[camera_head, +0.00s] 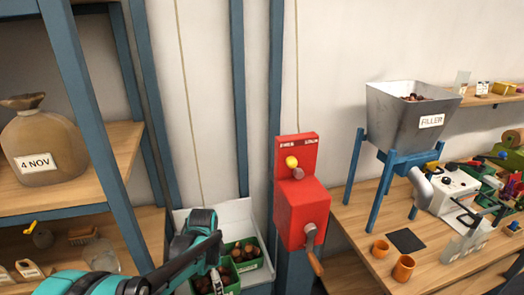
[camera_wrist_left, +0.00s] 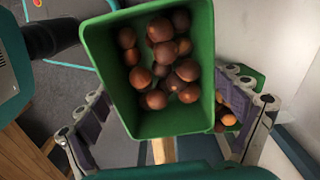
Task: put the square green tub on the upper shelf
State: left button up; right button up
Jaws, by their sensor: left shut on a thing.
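A square green tub (camera_wrist_left: 101,60) of brown chestnuts fills the middle of the left wrist view. My left gripper (camera_wrist_left: 168,112) is shut on it, with one finger at each side. In the head view my left gripper (camera_head: 206,262) is at the bottom, and the near green tub (camera_head: 232,289) beside it is partly hidden by the arm. The shelf rack at left has a wooden upper board (camera_head: 122,146) bearing a tan sack (camera_head: 42,140) labelled 4 NOV. My right gripper is not in view.
Another green tub (camera_head: 248,265) of chestnuts sits in a white box (camera_head: 236,216). A blue post (camera_head: 85,110) stands at the rack's front. A red crank box (camera_head: 300,205) and a filler hopper (camera_head: 405,115) are right. The upper board is bare right of the sack.

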aim_at(205, 293)
pick_arm(q)
jog(key=shift+w+a+f+n, duration=0.15)
jog(key=shift+a+f+n, duration=0.2)
jog(key=shift+n, duration=0.05)
jog(key=shift+a+f+n, duration=0.1)
jog(key=shift+f+n, duration=0.05)
jog(key=shift+n, duration=0.25)
jog(key=shift+s+f+n, duration=0.2)
jog(key=shift+s+n, duration=0.45)
jog(key=shift+n, duration=0.45)
jog(key=n, duration=0.2)
jog(key=s+a+f+n, duration=0.1)
jog(key=n, duration=0.1)
jog(key=s+f+n, duration=0.1)
jog(key=n, duration=0.1)
jog(key=shift+a+f, duration=0.15)
jog(key=shift+a, duration=0.15)
jog(key=n, duration=0.2)
jog(key=s+n, duration=0.1)
jog(key=shift+s+a+f, duration=0.1)
jog(key=shift+a+f, duration=0.15)
jog(key=shift+f, duration=0.15)
